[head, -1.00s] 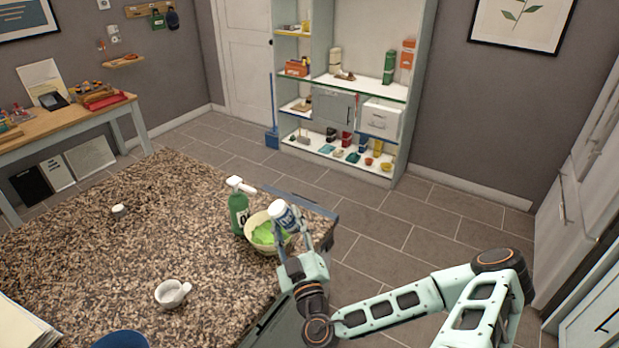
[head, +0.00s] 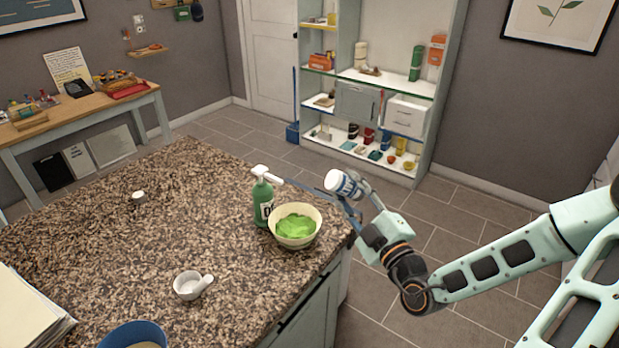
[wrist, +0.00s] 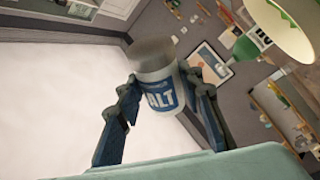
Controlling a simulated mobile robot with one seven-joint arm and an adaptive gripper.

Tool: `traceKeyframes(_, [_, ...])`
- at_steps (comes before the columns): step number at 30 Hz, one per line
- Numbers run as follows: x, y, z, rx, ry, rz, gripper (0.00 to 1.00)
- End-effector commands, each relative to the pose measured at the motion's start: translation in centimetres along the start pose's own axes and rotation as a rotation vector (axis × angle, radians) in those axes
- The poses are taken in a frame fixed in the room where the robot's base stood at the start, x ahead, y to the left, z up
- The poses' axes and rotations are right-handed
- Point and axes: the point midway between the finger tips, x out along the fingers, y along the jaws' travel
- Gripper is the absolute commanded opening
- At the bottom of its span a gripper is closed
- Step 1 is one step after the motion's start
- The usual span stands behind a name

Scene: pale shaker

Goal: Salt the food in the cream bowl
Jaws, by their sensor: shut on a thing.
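The cream bowl (head: 318,236) stands on the speckled counter near its right edge, with bright green food (head: 294,226) in it. My gripper (head: 350,192) is shut on a white salt shaker (head: 341,183) with a blue label. The shaker is tilted, held up and to the right of the bowl, near the counter's edge. In the wrist view the shaker (wrist: 157,88) sits between the two fingers, with "ALT" readable on its label. Its far end is blurred there. The bowl (wrist: 290,30) partly shows at the top right of that view.
A green spray bottle (head: 263,203) stands close behind the bowl at its left. A small white cup with a handle (head: 190,285), a blue bowl (head: 135,336) and a small white item (head: 138,197) are also on the counter. The counter's middle is clear.

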Motion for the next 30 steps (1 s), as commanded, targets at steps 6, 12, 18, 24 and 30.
traceKeyframes(6, [0.2, 0.5, -1.5, -0.241, 0.112, -0.119, 0.00])
traceKeyframes(12, [0.4, 0.9, -3.2, -0.604, 0.286, -0.240, 0.00])
traceKeyframes(18, [0.3, 1.3, -5.6, -1.221, 0.597, -0.290, 0.00])
traceKeyframes(24, [-0.5, 1.7, -9.2, -1.746, 0.913, -0.139, 0.00])
traceKeyframes(30, [-2.8, 2.6, -14.6, -1.979, 1.118, 0.060, 0.00])
